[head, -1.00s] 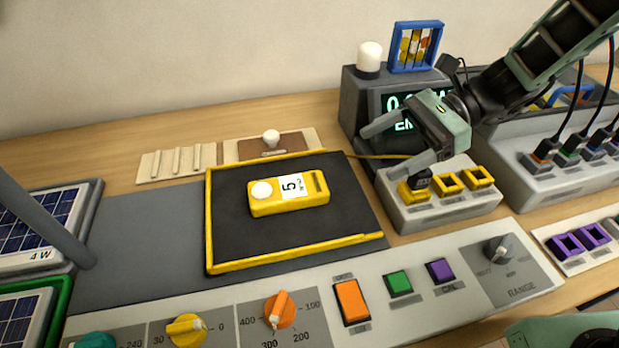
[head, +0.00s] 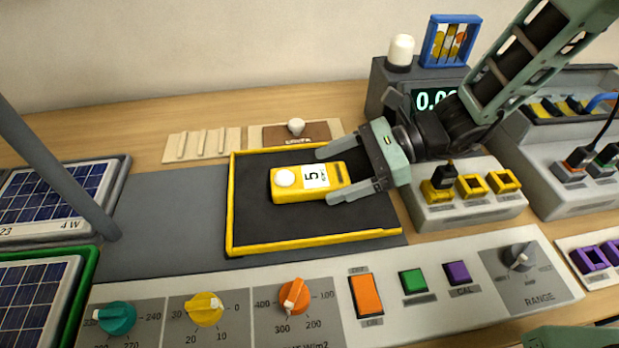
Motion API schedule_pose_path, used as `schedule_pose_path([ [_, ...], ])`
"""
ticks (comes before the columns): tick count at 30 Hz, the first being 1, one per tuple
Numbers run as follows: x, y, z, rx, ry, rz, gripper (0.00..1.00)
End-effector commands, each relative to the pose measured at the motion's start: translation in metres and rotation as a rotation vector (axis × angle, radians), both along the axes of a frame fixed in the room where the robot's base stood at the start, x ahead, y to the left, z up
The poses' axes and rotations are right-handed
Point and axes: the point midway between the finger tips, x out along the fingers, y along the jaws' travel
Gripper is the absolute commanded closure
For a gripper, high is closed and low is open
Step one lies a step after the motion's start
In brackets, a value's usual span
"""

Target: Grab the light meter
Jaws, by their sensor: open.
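The light meter (head: 296,196) is a yellow box with a white round dome at its left end and a white label reading 5. It lies flat on the black mat (head: 262,228) inside a yellow rim. My gripper (head: 329,174) reaches in from the right with its two grey fingers apart. One finger is beyond the meter's far side and the other is along its near side, around its right end. I cannot tell whether either finger touches it.
A grey box with yellow sockets (head: 470,187) stands right of the mat. A control panel with knobs and an orange button (head: 366,295) runs along the front. Solar panels (head: 62,195) and a grey pole (head: 60,172) are at left. A display unit (head: 392,85) stands behind.

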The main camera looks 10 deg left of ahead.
Motion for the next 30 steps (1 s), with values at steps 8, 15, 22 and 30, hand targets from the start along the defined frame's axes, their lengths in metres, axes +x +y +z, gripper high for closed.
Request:
schedule_pose_path([
  [8, -0.008, 0.033, -0.012, 0.000, 0.002, 0.001, 0.20],
  [15, -0.008, 0.035, -0.014, 0.000, 0.000, 0.000, 0.20],
  [22, -0.008, 0.035, -0.014, 0.000, 0.000, 0.000, 0.72],
  [30, -0.008, 0.035, -0.012, 0.001, -0.001, 0.000, 0.76],
])
